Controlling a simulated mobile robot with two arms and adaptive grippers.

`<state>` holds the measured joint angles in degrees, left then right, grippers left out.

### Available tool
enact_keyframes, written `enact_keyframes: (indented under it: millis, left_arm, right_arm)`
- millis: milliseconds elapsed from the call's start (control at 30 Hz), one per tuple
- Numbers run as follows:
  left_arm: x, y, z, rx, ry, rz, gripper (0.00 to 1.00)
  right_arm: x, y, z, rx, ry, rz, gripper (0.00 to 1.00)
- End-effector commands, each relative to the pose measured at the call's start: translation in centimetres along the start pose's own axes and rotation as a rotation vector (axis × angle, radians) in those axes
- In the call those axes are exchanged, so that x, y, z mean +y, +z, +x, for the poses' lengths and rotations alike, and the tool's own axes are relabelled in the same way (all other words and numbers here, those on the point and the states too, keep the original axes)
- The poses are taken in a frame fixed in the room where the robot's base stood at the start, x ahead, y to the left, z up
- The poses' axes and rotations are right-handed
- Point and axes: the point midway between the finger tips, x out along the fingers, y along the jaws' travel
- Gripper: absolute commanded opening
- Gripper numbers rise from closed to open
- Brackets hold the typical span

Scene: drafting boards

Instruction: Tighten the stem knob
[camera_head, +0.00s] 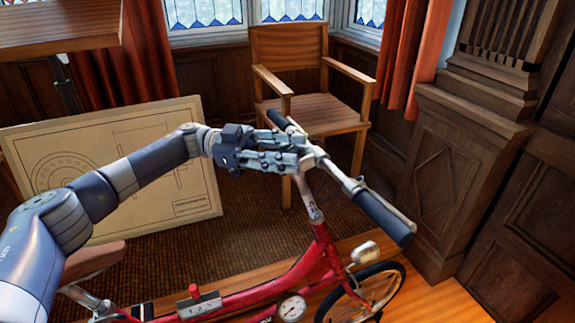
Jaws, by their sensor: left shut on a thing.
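A red bicycle (310,262) stands in the foreground, with a silver stem (309,201) rising to its handlebar (338,178). The handlebar has dark grips, one at the lower right and one at the upper left. My left gripper (298,152) reaches in from the left and is shut at the top of the stem, by the handlebar's middle. The stem knob is hidden by the fingers there, so its shape and seating cannot be seen. My right gripper is not in view.
A wooden armchair (324,106) stands close behind the handlebar. A drafting board (112,165) leans at the left, below a wooden tabletop (58,28). A carved wood panel (462,165) is at the right. The bicycle has a round gauge (291,308) and a headlamp (365,252).

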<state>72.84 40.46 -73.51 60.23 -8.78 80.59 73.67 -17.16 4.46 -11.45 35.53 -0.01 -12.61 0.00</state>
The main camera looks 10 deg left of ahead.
Motion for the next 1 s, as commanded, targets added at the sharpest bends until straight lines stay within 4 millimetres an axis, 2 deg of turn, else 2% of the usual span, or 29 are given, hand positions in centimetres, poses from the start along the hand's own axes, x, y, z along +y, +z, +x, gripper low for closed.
enact_keyframes:
  millis: [33, 400, 1000]
  left_arm:
    - [-0.1, 0.3, 0.1, 0.004, 0.029, 0.010, 0.11]
    - [0.0, 0.1, 0.1, 0.005, 0.200, 0.039, 0.11]
    - [0.1, -0.2, 0.1, 0.005, 0.285, 0.052, 0.11]
  right_arm:
    - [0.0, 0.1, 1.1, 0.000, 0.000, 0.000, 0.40]
    - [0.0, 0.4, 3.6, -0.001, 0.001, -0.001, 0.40]
    - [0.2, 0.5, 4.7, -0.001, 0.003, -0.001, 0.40]
